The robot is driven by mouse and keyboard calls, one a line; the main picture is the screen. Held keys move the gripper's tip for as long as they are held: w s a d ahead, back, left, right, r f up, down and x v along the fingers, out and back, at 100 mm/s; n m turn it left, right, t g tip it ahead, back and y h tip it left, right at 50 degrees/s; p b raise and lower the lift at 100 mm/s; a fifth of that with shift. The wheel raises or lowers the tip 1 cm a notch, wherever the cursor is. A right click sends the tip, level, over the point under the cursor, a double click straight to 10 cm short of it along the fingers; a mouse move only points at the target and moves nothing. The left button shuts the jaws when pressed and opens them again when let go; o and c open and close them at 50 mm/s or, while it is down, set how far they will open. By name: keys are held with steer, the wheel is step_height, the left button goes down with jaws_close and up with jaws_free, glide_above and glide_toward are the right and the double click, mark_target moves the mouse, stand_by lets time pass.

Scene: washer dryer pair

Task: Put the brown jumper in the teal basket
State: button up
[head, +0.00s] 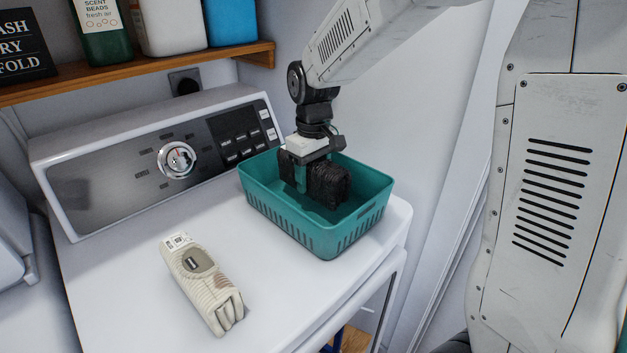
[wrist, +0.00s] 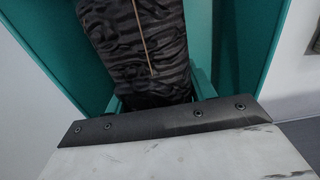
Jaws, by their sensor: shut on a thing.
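The teal basket (head: 318,235) stands on top of the white machine at its right end. My gripper (head: 312,166) reaches down into the basket, shut on a dark, ribbed folded garment (head: 330,186). The garment looks nearly black; I cannot tell for sure that it is the brown jumper. It sits within the basket's walls, and whether it touches the floor is hidden. In the wrist view the dark garment (wrist: 135,50) shows beyond the gripper's edge, with teal basket wall (wrist: 60,40) on both sides.
A cream folded garment with a label (head: 203,283) lies on the machine top (head: 130,270), left of the basket. The control panel (head: 165,160) rises behind. A wooden shelf (head: 140,70) with bottles hangs above. A white wall is close on the right.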

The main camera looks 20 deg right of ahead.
steer(key=shift+f, duration=0.7)
steer(key=shift+f, duration=0.1)
steer(key=shift+f, duration=0.5)
steer(key=o, duration=1.4)
